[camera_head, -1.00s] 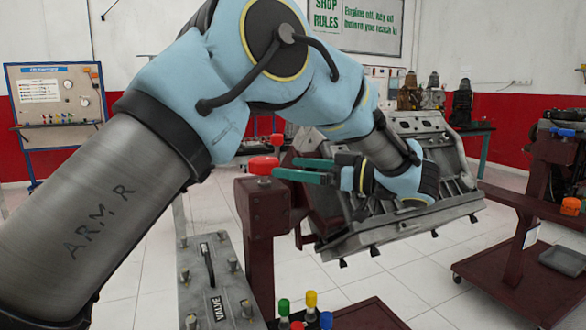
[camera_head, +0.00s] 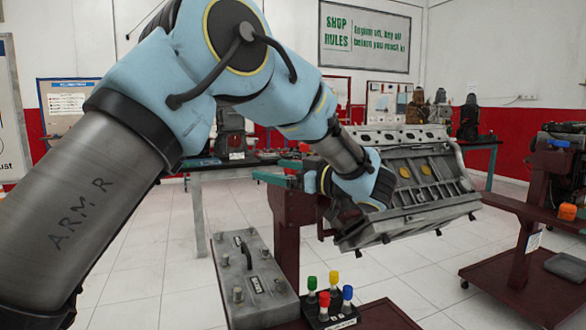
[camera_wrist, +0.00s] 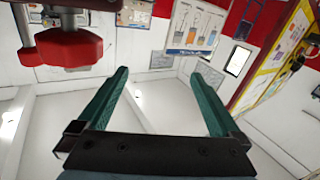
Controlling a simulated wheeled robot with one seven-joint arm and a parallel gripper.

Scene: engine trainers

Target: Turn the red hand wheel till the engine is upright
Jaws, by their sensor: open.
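The red hand wheel (camera_wrist: 70,49) shows at the upper left of the wrist view, to the left of my fingers and outside the gap between them. In the head view it is mostly hidden, with only a little red near the top of the dark red stand. My gripper (camera_wrist: 160,100) has two teal fingers spread wide with nothing between them. In the head view my gripper (camera_head: 272,177) is at the stand's top. The grey engine (camera_head: 425,180) is mounted on the stand and leans, not upright. My arm covers its left part.
A grey battery-like box (camera_head: 251,285) and a rack of coloured-cap bottles (camera_head: 330,310) sit low in front of the stand. Another dark red stand (camera_head: 520,240) is at the right. A workbench (camera_head: 225,170) stands behind. White tiled floor is open between them.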

